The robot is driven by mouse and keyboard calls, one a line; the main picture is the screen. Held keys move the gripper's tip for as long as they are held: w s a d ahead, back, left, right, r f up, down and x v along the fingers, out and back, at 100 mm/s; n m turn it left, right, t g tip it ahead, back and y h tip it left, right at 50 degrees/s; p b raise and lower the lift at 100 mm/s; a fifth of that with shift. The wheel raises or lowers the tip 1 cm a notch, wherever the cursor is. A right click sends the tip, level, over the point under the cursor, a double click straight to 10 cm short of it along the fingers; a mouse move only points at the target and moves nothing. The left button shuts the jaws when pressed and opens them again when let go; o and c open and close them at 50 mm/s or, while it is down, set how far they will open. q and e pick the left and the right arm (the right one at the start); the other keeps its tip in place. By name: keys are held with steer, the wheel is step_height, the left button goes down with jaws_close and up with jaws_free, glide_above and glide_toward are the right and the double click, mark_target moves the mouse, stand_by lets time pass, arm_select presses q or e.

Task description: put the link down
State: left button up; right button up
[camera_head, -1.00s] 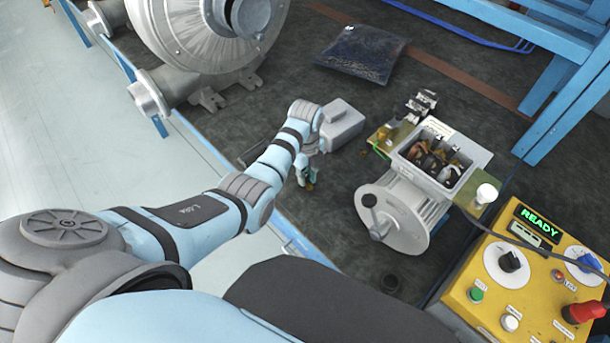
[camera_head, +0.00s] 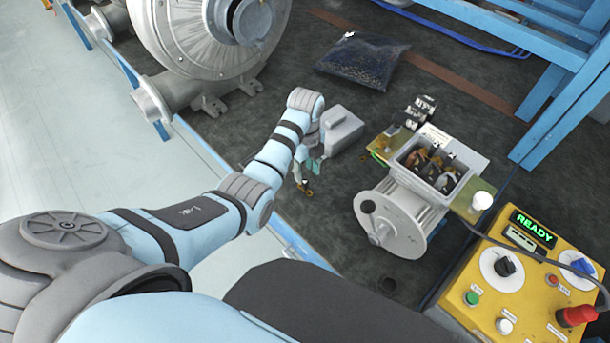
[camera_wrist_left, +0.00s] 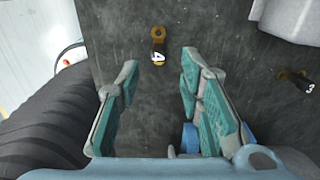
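A small brass link (camera_wrist_left: 157,45) with a white tag marked 4 lies on the dark mat in the left wrist view. It also shows in the head view (camera_head: 306,188), just below the fingertips. My left gripper (camera_wrist_left: 153,85) has its two teal-padded fingers spread apart with nothing between them. In the head view the left gripper (camera_head: 303,172) hangs over the mat close to the link and looks apart from it. A second brass link (camera_wrist_left: 297,77) with a tag marked 3 lies at the right of the wrist view. My right gripper is not in view.
A grey block-shaped housing (camera_head: 341,130) stands right beside the left gripper. A motor with an open terminal box (camera_head: 440,172) is to the right, then a yellow control box (camera_head: 530,272) reading READY. A large blower (camera_head: 200,45) stands behind. The mat in front of the gripper is clear.

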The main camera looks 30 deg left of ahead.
mark_target(305, 182)
arm_select(q)
step_height(305, 182, up, 7)
steer(key=shift+f+p, duration=0.15)
steer(key=shift+p, duration=0.3)
